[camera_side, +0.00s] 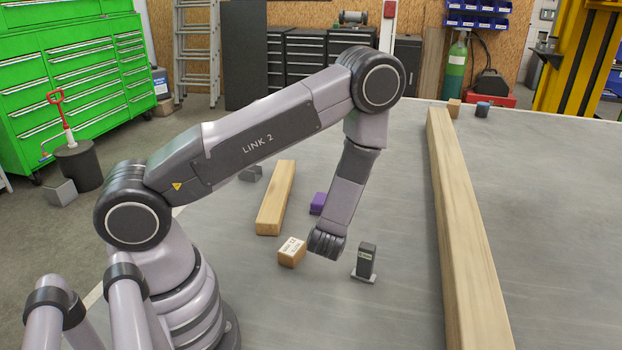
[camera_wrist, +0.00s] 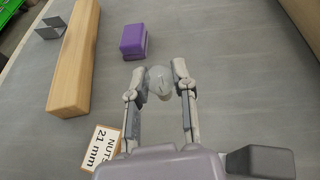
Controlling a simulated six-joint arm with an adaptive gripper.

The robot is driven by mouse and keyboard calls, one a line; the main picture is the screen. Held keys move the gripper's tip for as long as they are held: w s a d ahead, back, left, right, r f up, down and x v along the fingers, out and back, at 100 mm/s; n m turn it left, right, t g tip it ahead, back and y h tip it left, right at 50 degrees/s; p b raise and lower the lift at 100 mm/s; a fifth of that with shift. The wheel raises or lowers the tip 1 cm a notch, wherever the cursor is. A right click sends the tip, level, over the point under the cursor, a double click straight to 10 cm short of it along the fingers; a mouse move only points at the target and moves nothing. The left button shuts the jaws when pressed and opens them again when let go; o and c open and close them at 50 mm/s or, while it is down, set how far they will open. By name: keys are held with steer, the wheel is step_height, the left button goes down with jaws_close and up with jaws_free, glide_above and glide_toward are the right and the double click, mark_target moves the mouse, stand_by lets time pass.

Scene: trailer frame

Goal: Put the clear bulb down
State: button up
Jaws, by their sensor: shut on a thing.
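The clear bulb (camera_wrist: 158,83) is a small, see-through round thing in the wrist view. It sits between the two fingertips of my gripper (camera_wrist: 157,77), which is shut on it. Grey table surface lies beyond the bulb; I cannot tell whether the bulb touches it. In the side view my wrist hides the fingers and the bulb.
A purple block (camera_wrist: 133,41), a wooden beam (camera_wrist: 75,60) and a box labelled "NUTS 21 mm" (camera_wrist: 101,150) lie left of the gripper. A dark upright block (camera_side: 366,262) stands to the right. A long beam (camera_side: 462,220) lies farther right. Bare table (camera_side: 400,210) lies between.

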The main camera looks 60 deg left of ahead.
steer(key=w+a+r+n+g+y, duration=0.1)
steer(key=a+r+n+g+y, duration=0.15)
steer(key=a, duration=0.65)
steer(key=w+a+r+n+g+y, duration=0.15)
steer(key=a+n+g, duration=0.25)
steer(key=a, duration=0.5)
steer(key=shift+h, duration=0.6)
steer(key=w+a+f, duration=0.2)
steer(key=w+f, duration=0.1)
steer(key=w+a+f, duration=0.2)
steer(key=w+f, duration=0.1)
steer(key=w, duration=0.1)
steer(key=w+a+f, duration=0.2)
steer(key=w+f, duration=0.1)
steer(key=shift+w+a, duration=0.1)
steer(key=shift+w, duration=0.2)
steer(key=shift+w+a+f, duration=0.15)
steer(key=shift+w+f, duration=0.15)
steer(key=shift+f, duration=0.15)
steer(key=shift+w+f, duration=0.1)
steer(key=shift+f, duration=1.5)
steer(key=shift+f, duration=0.1)
steer(key=shift+f, duration=0.1)
steer(key=o, duration=0.8)
steer(key=shift+c, duration=0.2)
